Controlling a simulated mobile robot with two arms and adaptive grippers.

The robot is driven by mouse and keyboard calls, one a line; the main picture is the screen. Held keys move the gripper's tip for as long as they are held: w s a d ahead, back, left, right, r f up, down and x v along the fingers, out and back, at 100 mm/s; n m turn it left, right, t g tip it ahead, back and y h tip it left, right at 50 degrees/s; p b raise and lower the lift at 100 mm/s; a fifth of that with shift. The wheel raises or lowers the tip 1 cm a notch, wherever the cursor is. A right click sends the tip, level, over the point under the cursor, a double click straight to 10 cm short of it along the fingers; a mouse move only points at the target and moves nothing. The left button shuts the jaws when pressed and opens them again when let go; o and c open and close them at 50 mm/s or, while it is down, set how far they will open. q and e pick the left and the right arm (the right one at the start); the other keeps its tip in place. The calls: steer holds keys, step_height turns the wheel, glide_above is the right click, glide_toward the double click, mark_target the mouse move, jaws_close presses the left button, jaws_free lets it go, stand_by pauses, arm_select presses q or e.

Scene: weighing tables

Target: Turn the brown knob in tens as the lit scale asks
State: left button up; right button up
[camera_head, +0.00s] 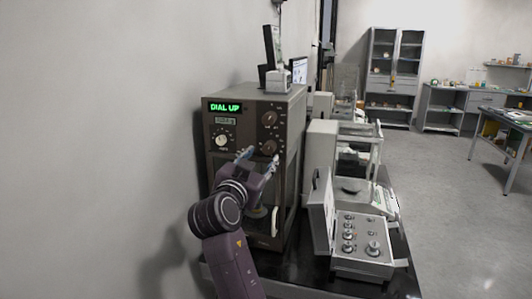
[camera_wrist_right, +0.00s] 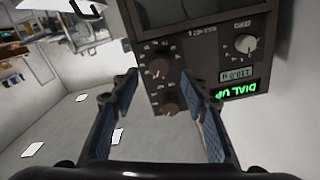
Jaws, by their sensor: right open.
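The lit scale (camera_head: 250,135) is a tall brown-grey cabinet with a green "DIAL UP" sign (camera_head: 224,106). Two brown knobs sit on its right face side: an upper one (camera_head: 269,118) and a lower one (camera_head: 269,147). Their labels are too small to read. In the wrist view, turned upside down, the lower knob (camera_wrist_right: 159,66) shows between and just beyond the fingertips, and the upper knob (camera_wrist_right: 170,103) shows nearer the palm side. My right gripper (camera_head: 260,158) is open and empty in front of the lower knob; contact cannot be told. My left gripper is not in view.
A white knob (camera_head: 222,140) and a small display (camera_head: 225,121) are on the panel's left. A box of weights (camera_head: 362,246) with its lid up stands right of the scale on the black table (camera_head: 300,270). Another balance (camera_head: 365,190) stands behind it. A wall is close on the left.

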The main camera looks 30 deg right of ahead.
steer(key=v, duration=0.4)
steer(key=shift+s+a, duration=0.25)
steer(key=shift+s, duration=0.05)
stand_by(1.2)
